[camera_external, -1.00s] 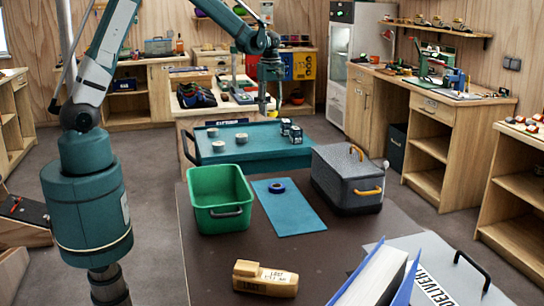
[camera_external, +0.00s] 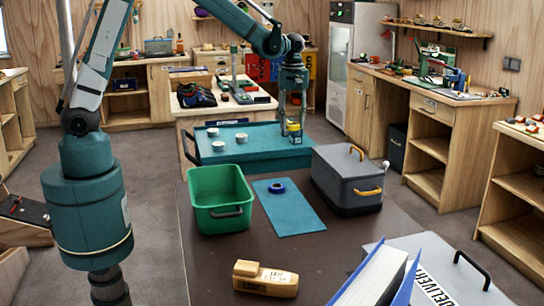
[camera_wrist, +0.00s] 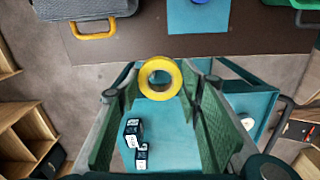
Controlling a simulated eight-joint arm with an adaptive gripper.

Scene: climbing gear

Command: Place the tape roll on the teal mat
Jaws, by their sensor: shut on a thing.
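My gripper (camera_external: 293,121) hangs over the right end of the teal tray table. It is shut on a yellow tape roll (camera_external: 293,128), held above the tray surface. In the wrist view the tape roll (camera_wrist: 143,80) shows as a ring between the fingertips, its hole facing the camera. The teal mat (camera_external: 291,219) lies flat on the dark table, nearer the external camera than my gripper. A blue tape roll (camera_external: 277,188) lies near the mat's far end. The mat (camera_wrist: 198,17) also shows at the top of the wrist view.
A green bin (camera_external: 220,216) stands left of the mat, and a grey case with yellow handles (camera_external: 347,176) stands right of it. Pale rolls (camera_external: 242,138) sit on the tray table's left side. Dark labelled boxes (camera_wrist: 134,132) stand on the tray below my gripper. The mat's near part is bare.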

